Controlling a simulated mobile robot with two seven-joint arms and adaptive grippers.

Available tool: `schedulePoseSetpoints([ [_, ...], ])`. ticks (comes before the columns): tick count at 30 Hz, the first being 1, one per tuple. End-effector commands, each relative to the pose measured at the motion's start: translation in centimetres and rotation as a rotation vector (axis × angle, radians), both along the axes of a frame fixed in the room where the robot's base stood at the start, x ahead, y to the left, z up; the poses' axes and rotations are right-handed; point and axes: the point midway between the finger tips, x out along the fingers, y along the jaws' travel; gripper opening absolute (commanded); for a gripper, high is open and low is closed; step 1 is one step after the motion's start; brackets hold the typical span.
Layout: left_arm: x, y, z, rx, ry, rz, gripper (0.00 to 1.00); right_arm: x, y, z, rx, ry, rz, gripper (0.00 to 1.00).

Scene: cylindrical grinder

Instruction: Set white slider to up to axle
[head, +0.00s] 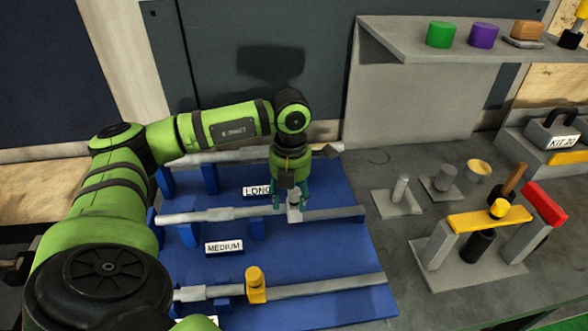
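The white slider (294,214) sits on the middle rail (335,214) of the blue board, in line with a light grey stepped axle (195,217) to its left. My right gripper is not in view.
The blue board (350,265) also bears a front rail with a yellow slider (256,285) and a back axle. LONG (257,191) and MEDIUM (224,247) labels stand on it. A yellow-topped fixture (490,219) and small grey parts stand at the right, below a shelf (400,45).

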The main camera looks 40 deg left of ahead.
Motion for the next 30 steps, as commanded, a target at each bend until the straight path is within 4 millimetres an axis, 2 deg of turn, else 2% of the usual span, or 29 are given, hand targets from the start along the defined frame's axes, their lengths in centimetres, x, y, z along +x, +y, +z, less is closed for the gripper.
schedulePoseSetpoints([
  [7, 0.3, 0.0, 0.4, 0.000, -0.011, 0.002, 0.52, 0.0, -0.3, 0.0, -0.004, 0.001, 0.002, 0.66],
  [10, 0.3, 0.0, 1.2, -0.001, -0.013, 0.002, 0.52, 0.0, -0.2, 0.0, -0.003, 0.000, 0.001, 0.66],
  [24, 0.1, 0.1, 10.3, -0.001, -0.013, 0.002, 0.52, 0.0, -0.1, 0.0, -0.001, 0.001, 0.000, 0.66],
  [30, 0.0, 0.1, 12.1, -0.001, -0.008, 0.002, 0.52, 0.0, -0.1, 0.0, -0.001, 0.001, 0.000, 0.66],
])
